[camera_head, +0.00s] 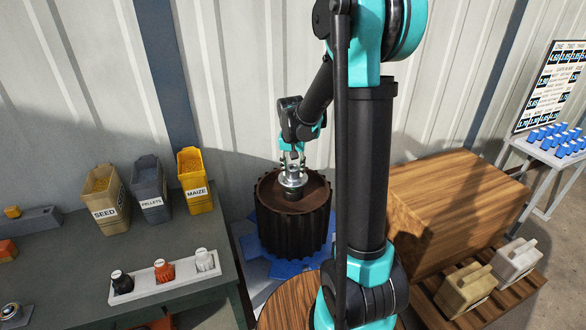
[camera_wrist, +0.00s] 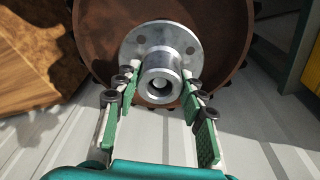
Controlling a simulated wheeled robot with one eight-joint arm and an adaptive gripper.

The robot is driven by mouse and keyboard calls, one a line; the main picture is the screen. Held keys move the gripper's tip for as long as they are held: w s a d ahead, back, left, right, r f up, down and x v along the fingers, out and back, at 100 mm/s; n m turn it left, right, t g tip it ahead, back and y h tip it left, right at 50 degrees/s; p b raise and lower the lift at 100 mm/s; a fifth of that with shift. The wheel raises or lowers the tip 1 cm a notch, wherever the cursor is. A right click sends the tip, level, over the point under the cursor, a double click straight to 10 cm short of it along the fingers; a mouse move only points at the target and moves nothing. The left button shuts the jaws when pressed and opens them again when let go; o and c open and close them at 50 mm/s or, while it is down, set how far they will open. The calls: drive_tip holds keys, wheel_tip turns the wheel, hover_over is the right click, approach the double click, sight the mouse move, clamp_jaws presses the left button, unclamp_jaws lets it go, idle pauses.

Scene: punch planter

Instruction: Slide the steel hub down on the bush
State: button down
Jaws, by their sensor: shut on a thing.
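The steel hub (camera_head: 292,178) is a silvery flanged collar with bolt holes. It is above the middle of the dark ribbed drum (camera_head: 282,226) with a rusty brown top. In the wrist view the hub (camera_wrist: 159,78) faces me, with its round flange towards the drum and a small pale end showing inside its bore. My gripper (camera_head: 291,161) comes down from above, and its fingers are shut on the hub's neck from both sides, as the wrist view (camera_wrist: 160,82) shows.
The drum stands on a blue base (camera_head: 255,268). At left a dark table (camera_head: 60,262) carries seed, pellets and maize bins (camera_head: 150,190) and a white tray (camera_head: 145,283) with small bottles. A wooden box (camera_head: 455,205) stands at right, and the corrugated wall is close behind.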

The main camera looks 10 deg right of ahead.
drive_tip(key=c, duration=0.8)
unclamp_jaws()
drive_tip(key=shift+c, duration=0.2)
wheel_tip(320, 180, up, 12)
drive_tip(key=s, duration=0.1)
drive_tip(key=shift+s+a, duration=0.3)
drive_tip(key=shift+s, duration=0.05)
drive_tip(key=shift+f, duration=0.1)
drive_tip(key=s+d+f+n, duration=0.1)
drive_tip(key=s+f, duration=0.3)
drive_tip(key=s, duration=0.3)
drive_tip(key=s+d+f+n+t, duration=0.1)
drive_tip(key=s+d+f, duration=0.1)
drive_tip(key=s+f, duration=0.3)
drive_tip(key=s+d+f+n+t, duration=0.1)
drive_tip(key=s+f, duration=0.3)
drive_tip(key=s, duration=0.6)
drive_tip(key=shift+d+f+n+y, duration=0.25)
drive_tip(key=shift+d+n+y, duration=0.05)
drive_tip(key=shift+d, duration=0.05)
